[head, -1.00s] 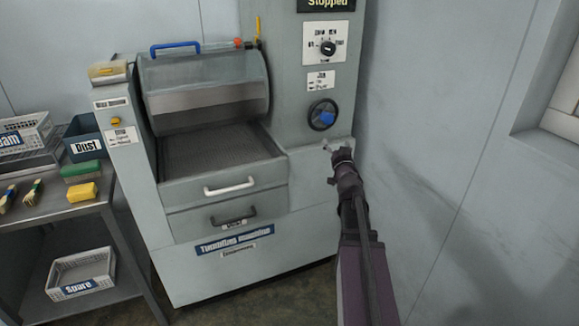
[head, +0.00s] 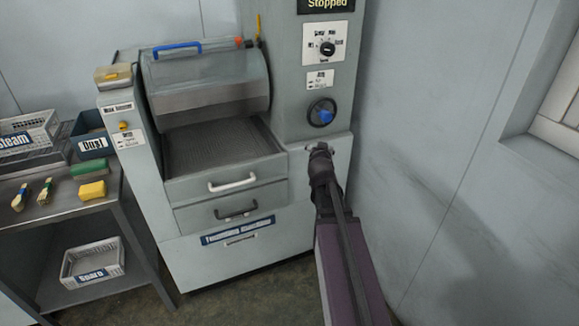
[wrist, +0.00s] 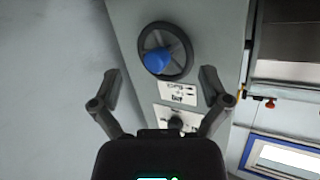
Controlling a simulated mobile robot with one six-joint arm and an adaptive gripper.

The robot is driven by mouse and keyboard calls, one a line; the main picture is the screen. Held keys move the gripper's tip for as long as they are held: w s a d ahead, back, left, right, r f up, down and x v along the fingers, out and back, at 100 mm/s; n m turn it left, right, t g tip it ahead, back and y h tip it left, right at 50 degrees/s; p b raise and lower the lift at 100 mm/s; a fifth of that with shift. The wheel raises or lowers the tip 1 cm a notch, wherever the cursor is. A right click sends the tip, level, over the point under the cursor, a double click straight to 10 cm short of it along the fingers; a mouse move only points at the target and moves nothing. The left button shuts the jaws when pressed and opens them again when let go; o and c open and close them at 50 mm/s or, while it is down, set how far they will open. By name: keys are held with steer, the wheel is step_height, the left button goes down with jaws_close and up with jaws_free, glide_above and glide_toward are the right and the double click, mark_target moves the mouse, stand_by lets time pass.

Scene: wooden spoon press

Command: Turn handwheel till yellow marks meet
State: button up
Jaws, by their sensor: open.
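The handwheel (head: 322,111) is a dark ring with a blue knob, on the grey machine's right column. In the wrist view the handwheel (wrist: 181,43) lies ahead, the blue knob (wrist: 157,61) at its lower left. My gripper (head: 320,148) is just below the wheel in the head view. In the wrist view my gripper (wrist: 160,75) is open and empty, fingers spread either side of the wheel's lower part; I cannot tell contact. A yellow strip (head: 258,27) stands upright at the drum's right end, near an orange-red piece (head: 239,42). Whether two yellow marks meet is too small to tell.
The drum cover (head: 205,82) has a blue handle (head: 177,48). A selector knob (head: 327,49) sits above the wheel, under a display reading "Stopped". A drawer with a white handle (head: 232,183) is left of my arm. A bare wall (head: 430,130) lies right.

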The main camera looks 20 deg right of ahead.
steer(key=s+a+n+g+y+p, duration=0.1)
steer(key=s+a+g+y+p, duration=0.1)
steer(key=a, duration=0.5)
steer(key=s+a+n+g+y+p, duration=0.1)
steer(key=s+a+g+p, duration=0.4)
steer(key=s+a+p, duration=0.1)
steer(key=shift+a+f+n+y+p, duration=0.25)
steer(key=shift+a+n+y+p, duration=0.15)
steer(key=shift+a+p, duration=0.4)
steer(key=shift+d, duration=0.1)
steer(key=s+a+r+n+g+y+p, duration=0.3)
steer(key=s+a+g+p, duration=0.3)
steer(key=s+a, duration=0.6)
steer(key=shift+a+n+g, duration=0.3)
steer(key=shift+a+n, duration=0.05)
steer(key=shift+n, duration=0.35)
steer(key=shift+w, duration=0.1)
stand_by(1.4)
